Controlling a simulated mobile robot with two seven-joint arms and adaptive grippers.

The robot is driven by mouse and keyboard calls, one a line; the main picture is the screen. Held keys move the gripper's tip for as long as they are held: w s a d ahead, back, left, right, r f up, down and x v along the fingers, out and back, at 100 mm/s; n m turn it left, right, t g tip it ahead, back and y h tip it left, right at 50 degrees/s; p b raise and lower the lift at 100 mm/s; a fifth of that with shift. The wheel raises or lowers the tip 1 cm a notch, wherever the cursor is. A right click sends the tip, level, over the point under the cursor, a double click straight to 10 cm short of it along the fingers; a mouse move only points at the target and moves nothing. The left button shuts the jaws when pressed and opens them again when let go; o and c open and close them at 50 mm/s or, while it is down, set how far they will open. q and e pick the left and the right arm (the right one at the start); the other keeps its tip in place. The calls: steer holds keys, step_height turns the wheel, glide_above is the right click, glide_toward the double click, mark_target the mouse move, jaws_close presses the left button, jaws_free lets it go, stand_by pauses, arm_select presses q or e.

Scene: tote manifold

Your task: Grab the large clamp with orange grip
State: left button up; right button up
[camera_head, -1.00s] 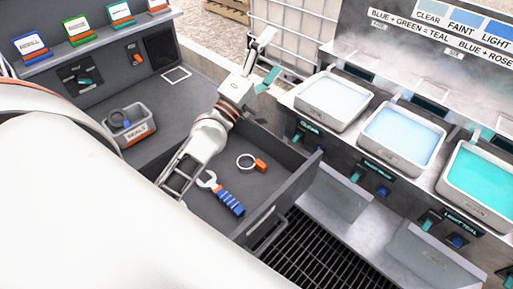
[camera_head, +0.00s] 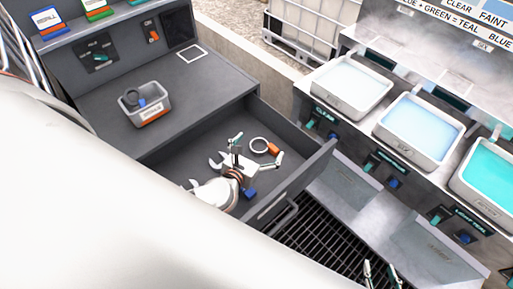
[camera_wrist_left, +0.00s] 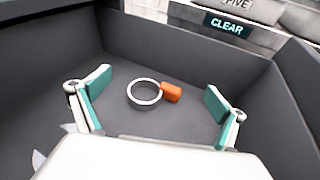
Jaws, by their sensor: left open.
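The large clamp is a pale metal ring (camera_head: 259,145) with an orange grip (camera_head: 273,148). It lies on the floor of the open grey drawer. In the left wrist view, the ring (camera_wrist_left: 144,95) and orange grip (camera_wrist_left: 171,92) lie between and beyond my fingers, not touching them. My left gripper (camera_head: 258,152) is open and empty, inside or just above the drawer, close to the clamp; its exact height is unclear. My right gripper (camera_head: 380,272) shows only its fingertips at the lower right edge, apart with nothing between them.
A wrench with a blue grip (camera_head: 250,193) lies in the drawer, mostly hidden beneath my left gripper. The drawer walls (camera_head: 305,175) surround the clamp. A grey bin (camera_head: 146,103) stands on the counter. Trays of liquid (camera_head: 350,84) stand at the right.

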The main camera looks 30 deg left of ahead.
mark_target(266, 145)
arm_select(q)
steer(key=s+f, duration=0.1)
steer(key=s+f+n+g, duration=0.1)
steer(key=f, duration=0.1)
steer(key=shift+f, duration=0.15)
steer(key=shift+x, duration=3.85)
steer(key=c, duration=1.2)
